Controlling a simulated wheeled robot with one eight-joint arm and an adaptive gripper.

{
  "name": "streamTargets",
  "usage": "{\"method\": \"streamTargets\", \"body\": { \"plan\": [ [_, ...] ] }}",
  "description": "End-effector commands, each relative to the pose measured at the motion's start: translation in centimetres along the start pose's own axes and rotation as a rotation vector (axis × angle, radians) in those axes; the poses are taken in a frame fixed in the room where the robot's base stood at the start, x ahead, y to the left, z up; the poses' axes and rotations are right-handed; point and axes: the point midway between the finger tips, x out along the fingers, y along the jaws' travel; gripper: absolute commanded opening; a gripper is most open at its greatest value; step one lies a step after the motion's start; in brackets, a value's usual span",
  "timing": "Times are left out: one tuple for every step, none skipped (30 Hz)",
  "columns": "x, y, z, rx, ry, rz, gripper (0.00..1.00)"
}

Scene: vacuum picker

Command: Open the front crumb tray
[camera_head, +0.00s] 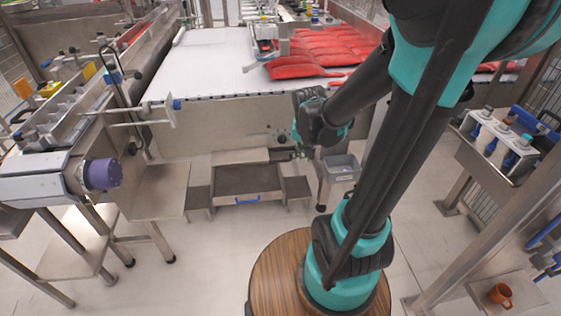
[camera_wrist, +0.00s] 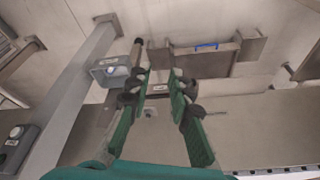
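The front crumb tray (camera_head: 247,198) sits low under the front of the machine, with a dark inner surface facing up and a blue handle (camera_head: 246,201) on its front. In the wrist view the tray (camera_wrist: 203,61) and its blue handle (camera_wrist: 206,45) show beyond the fingers, near the top. My gripper (camera_head: 301,153) is up and to the right of the handle, in front of the machine's front panel, apart from the handle. In the wrist view my gripper (camera_wrist: 162,78) has its fingers spread with an empty gap between them.
Metal steps (camera_head: 297,187) flank the tray. A white conveyor (camera_head: 212,62) with red packages (camera_head: 300,68) is above. The floor before the tray is clear.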

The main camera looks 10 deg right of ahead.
Motion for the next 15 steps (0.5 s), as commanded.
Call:
{"method": "streamTargets", "body": {
  "plan": [
    [0.5, -1.2, -1.8, 0.053, -0.004, 0.015, 0.2],
    [0.8, -1.7, -2.7, 0.09, -0.006, 0.027, 0.2],
    [1.3, -2.4, -3.9, 0.141, -0.007, 0.042, 0.2],
    [1.6, -3.0, -4.8, 0.18, -0.006, 0.053, 0.2],
    [2.1, -3.6, -5.6, 0.219, -0.006, 0.065, 0.2],
    [2.7, -4.4, -6.7, 0.271, -0.005, 0.08, 0.2],
    [3.2, -5.0, -7.5, 0.308, -0.001, 0.091, 0.2],
    [3.7, -5.7, -8.3, 0.348, 0.001, 0.102, 0.2],
    [4.4, -6.5, -9.2, 0.4, 0.006, 0.118, 0.2],
    [5.0, -7.2, -10.0, 0.437, 0.011, 0.129, 0.2],
    [5.6, -7.9, -10.7, 0.477, 0.016, 0.139, 0.2],
    [6.5, -8.7, -11.6, 0.529, 0.024, 0.155, 0.2],
    [7.1, -9.4, -12.2, 0.568, 0.031, 0.166, 0.2],
    [7.8, -10.2, -12.8, 0.606, 0.038, 0.175, 0.2],
    [8.8, -11.1, -13.6, 0.658, 0.05, 0.19, 0.2]
  ]
}}
